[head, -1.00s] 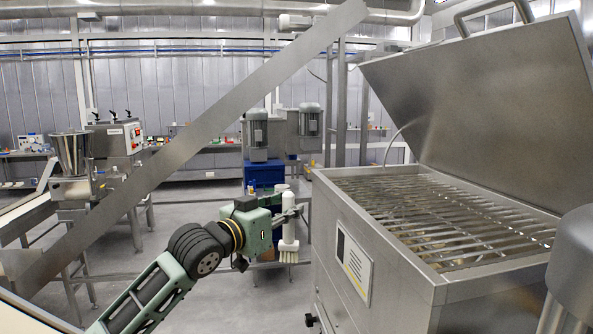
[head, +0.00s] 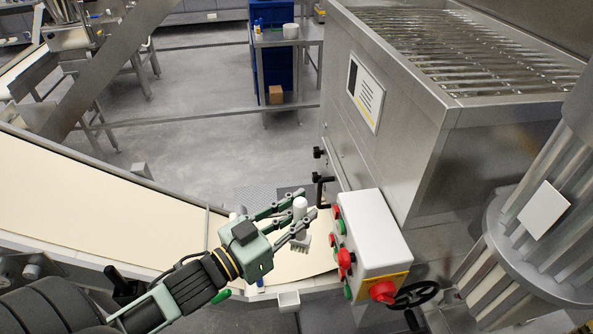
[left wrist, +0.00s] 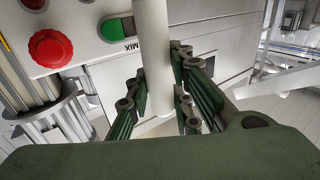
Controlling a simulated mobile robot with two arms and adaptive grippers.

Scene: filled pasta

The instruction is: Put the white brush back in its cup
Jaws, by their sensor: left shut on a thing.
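The white brush (head: 300,207) is held upright in my left gripper (head: 301,219), bristles down, above the end of the pale belt. The gripper is shut on its handle. In the left wrist view the white handle (left wrist: 152,45) runs between the fingers of my left gripper (left wrist: 163,88); the bristles are not clear there. A small white open-topped holder (head: 288,301), which looks like the cup, sits at the belt's front edge, below the brush in the picture and apart from it. My right gripper is not in view.
A white control box (head: 372,235) with red and green buttons stands just right of the brush. The steel machine (head: 420,130) rises behind it. The pale conveyor belt (head: 90,195) stretches left and is clear. A black handwheel (head: 415,294) is at the lower right.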

